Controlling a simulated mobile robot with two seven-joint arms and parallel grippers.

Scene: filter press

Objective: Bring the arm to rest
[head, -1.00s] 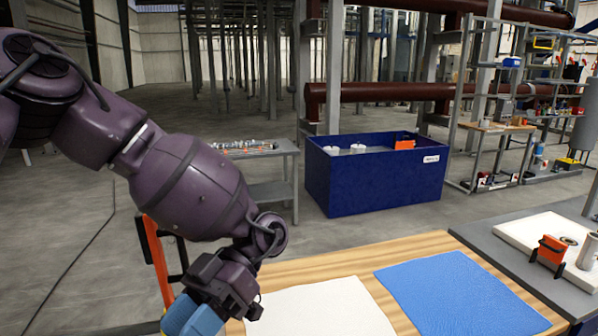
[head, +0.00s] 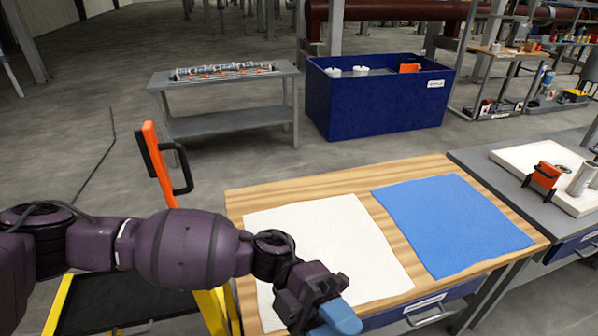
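My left arm comes in from the left, low over the wooden table. My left gripper (head: 330,312) is over the near part of the white cloth, at the bottom edge of the head view. Its blue end is partly cut off, and I cannot tell whether the fingers are apart or shut, or whether they hold anything. My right gripper is not in view.
The wooden table (head: 240,205) carries the white cloth (head: 330,240) and a blue cloth (head: 450,222), both flat. An orange-and-black upright part (head: 158,165) stands left of it. A navy bin (head: 370,110) and grey bench (head: 225,120) stand behind, with open floor between.

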